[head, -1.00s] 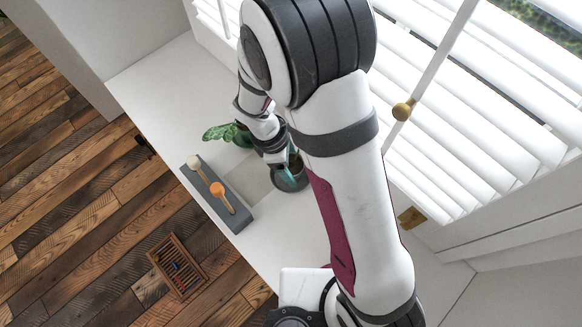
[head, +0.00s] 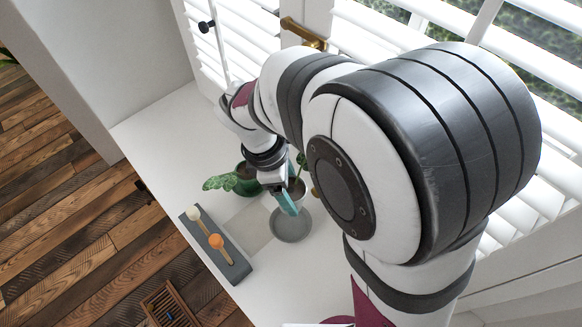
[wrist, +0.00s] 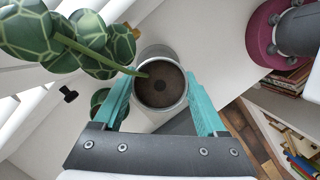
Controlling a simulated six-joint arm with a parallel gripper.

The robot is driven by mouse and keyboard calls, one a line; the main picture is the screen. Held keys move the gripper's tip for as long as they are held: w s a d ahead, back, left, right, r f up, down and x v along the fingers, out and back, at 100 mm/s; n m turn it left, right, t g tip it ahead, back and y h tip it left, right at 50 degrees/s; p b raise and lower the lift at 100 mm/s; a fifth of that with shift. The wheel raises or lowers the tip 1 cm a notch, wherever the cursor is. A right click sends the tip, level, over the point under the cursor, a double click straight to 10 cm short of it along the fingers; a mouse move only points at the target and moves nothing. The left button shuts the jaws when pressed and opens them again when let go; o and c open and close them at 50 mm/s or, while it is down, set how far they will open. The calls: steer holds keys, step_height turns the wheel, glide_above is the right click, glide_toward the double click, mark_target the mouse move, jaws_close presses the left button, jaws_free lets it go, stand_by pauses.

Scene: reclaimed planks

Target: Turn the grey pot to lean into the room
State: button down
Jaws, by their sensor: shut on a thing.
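The grey pot (wrist: 160,108) sits between the teal fingers of my gripper (wrist: 160,77), which is shut on it. In the wrist view I look down on its dark soil; the stem leans left, toward the window blinds, with big patterned green leaves (wrist: 92,36). In the head view the pot (head: 299,191) is partly hidden by my gripper (head: 286,202) and arm, and most of its plant is hidden. A round grey saucer (head: 291,226) lies bare on the white sill, and the pot is held off it, on its window side.
A green pot (head: 246,185) with a leafy plant stands close to the left of my gripper. A grey holder (head: 232,264) with orange-headed and cream-headed tools lies at the sill's room edge. A beige mat (head: 250,236) lies between. Window blinds (head: 400,50) and a brass handle (head: 303,33) are behind.

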steer(key=shift+r, duration=0.85)
step_height(320, 180, down, 10)
steer(key=n+t, duration=0.1)
steer(key=n, duration=0.3)
steer(key=shift+r, duration=0.15)
steer(key=shift+f, duration=1.4)
jaws_free()
